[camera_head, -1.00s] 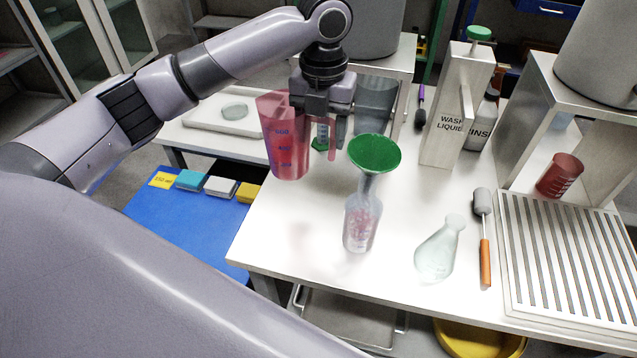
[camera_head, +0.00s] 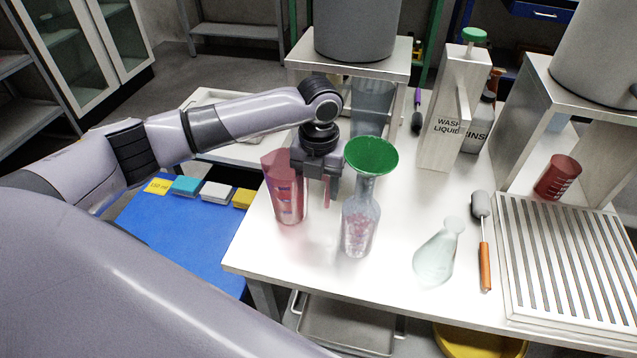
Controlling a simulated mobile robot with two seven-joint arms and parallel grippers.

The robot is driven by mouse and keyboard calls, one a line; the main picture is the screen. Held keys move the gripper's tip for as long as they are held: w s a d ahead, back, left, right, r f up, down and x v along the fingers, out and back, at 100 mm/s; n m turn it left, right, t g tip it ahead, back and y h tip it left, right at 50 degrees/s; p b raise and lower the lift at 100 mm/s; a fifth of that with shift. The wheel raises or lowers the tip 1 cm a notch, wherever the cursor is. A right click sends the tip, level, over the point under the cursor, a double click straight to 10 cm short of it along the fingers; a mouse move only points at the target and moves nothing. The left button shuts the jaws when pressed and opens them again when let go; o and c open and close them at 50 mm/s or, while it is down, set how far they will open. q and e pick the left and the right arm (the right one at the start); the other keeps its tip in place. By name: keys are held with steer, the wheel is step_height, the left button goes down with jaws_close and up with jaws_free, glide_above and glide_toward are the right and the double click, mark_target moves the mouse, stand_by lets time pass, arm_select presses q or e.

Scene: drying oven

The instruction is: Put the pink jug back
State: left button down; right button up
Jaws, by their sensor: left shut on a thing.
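The pink jug (camera_head: 287,200) is upright, or nearly so, at the left part of the white table (camera_head: 335,290). My left gripper (camera_head: 318,188) is shut on the jug at its right, handle side; the fingers partly hide the handle. The jug's base is at or just above the tabletop; I cannot tell whether it touches. Just right of the gripper stands a clear bottle (camera_head: 360,228) with pinkish contents and a green funnel (camera_head: 371,157) in its mouth. My right gripper is not in view.
A clear flask (camera_head: 438,255) and an orange-handled brush (camera_head: 484,250) lie to the right. A wash-liquid container (camera_head: 450,125) stands behind. A red beaker (camera_head: 558,178) is by a slatted rack (camera_head: 565,255). A grey vessel sits on a stand (camera_head: 300,62) behind the gripper.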

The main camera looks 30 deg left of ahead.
arm_select(q)
steer(key=shift+c, duration=1.7)
jaws_free()
steer(key=shift+f, duration=0.1)
step_height(320, 180, up, 12)
steer(key=shift+r+p, duration=0.2)
steer(key=shift+p, duration=0.2)
